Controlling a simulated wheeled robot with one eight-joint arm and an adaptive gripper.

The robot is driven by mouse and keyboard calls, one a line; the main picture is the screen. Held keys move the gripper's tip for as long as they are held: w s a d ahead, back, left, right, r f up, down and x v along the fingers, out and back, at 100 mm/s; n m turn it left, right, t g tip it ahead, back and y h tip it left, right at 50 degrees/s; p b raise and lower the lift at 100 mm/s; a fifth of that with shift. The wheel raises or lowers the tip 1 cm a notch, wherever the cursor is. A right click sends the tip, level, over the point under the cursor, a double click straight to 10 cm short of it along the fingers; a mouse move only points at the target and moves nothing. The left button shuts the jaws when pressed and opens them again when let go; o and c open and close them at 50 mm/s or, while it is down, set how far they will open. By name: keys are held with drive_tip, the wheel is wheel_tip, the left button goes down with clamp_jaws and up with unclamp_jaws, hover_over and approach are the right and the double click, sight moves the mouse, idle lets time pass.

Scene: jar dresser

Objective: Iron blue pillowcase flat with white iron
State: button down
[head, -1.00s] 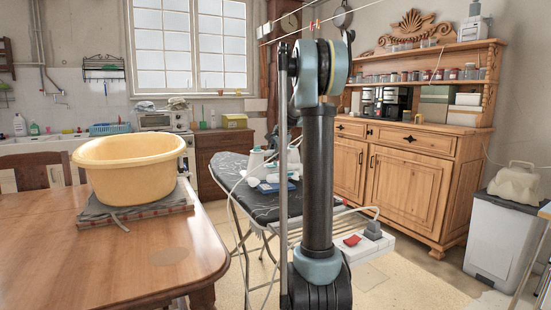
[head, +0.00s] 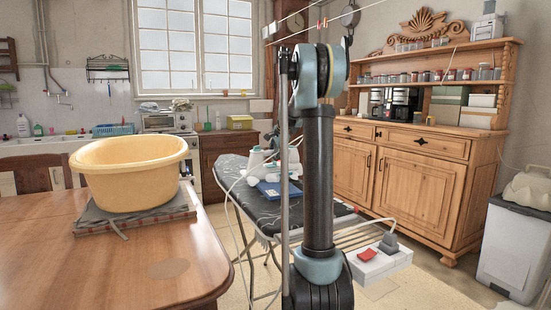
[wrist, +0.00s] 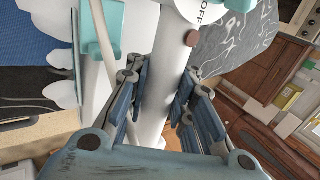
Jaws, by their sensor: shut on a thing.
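In the wrist view my gripper (wrist: 152,102) is shut around a white rounded bar, which looks like the handle of the white iron (wrist: 152,125); "OFF" lettering and a reddish-brown button show near it. In the head view a white iron-like shape (head: 257,160) stands on the dark patterned ironing board (head: 235,196), partly behind my arm; my fingers cannot be made out there. The blue pillowcase (head: 274,189) lies on the board beside it, partly hidden. A dark blue area at the wrist view's upper left (wrist: 30,45) may be the same cloth.
A white power strip (head: 380,263) with a red switch and grey plug sits at the board's near end. A pale cord hangs along the board's left side. A wooden table (head: 120,265) with a yellow basin (head: 128,175) is at left. A wooden dresser (head: 420,190) stands at right.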

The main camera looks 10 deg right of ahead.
drive_tip(key=shift+w+r, duration=0.1)
drive_tip(key=shift+r, duration=0.2)
drive_tip(key=shift+a+r, duration=0.15)
drive_tip(key=shift+r, duration=3.55)
